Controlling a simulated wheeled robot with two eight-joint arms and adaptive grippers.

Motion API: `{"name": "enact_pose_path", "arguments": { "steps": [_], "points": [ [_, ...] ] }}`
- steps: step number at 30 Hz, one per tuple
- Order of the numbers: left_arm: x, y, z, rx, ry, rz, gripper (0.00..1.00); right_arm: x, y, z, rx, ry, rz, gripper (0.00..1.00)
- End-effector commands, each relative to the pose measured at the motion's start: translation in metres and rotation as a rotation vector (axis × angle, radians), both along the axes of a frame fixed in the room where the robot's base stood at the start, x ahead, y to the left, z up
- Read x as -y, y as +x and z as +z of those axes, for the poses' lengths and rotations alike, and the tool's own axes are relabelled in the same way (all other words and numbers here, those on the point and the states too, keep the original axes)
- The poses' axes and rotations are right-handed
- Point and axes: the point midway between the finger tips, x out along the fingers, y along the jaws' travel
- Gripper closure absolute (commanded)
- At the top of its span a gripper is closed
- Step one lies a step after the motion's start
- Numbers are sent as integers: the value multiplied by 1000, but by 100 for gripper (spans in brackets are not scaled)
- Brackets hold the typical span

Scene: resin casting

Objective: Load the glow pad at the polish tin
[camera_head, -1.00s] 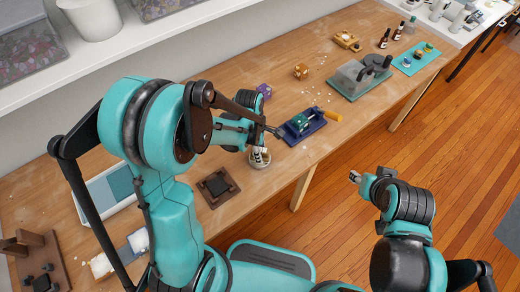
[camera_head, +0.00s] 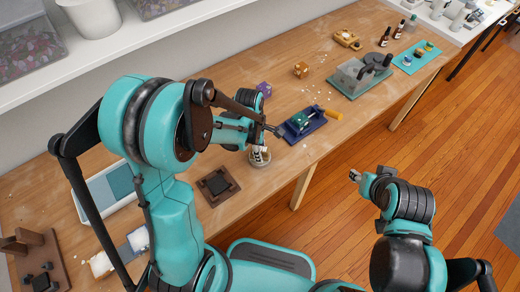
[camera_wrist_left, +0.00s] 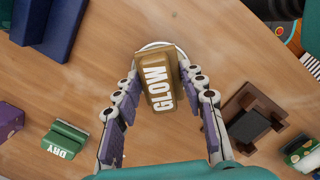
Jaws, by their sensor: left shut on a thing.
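In the left wrist view, the glow pad (camera_wrist_left: 160,88) is a tan block marked GLOW. My left gripper (camera_wrist_left: 162,75) is shut on it, one finger on each side. The pale round rim of the polish tin (camera_wrist_left: 155,44) shows behind the pad's far end. In the head view, the tin (camera_head: 260,160) stands near the table's front edge with my left gripper (camera_head: 258,150) right over it. I cannot tell whether the pad touches the tin or its contents. My right gripper (camera_head: 355,175) hangs beyond the table's front edge, too small to read.
A green block marked DRY (camera_wrist_left: 66,139) lies to the left in the wrist view. A dark block on a brown wooden base (camera_head: 218,187) stands left of the tin, and a blue fixture (camera_head: 303,124) to its right. A purple block (camera_head: 264,89) is behind.

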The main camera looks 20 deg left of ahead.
Motion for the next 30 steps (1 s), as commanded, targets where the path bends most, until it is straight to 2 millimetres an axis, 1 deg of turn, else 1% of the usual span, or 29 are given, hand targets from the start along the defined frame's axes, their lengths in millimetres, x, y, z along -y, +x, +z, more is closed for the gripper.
{"name": "enact_pose_path", "arguments": {
  "steps": [17,30],
  "points": [
    [0,0,-8,0,0,0,82,0,0,-7,0,0,0,60],
    [0,0,-7,0,0,0,82,0,0,-7,0,0,0,60]
  ]
}}
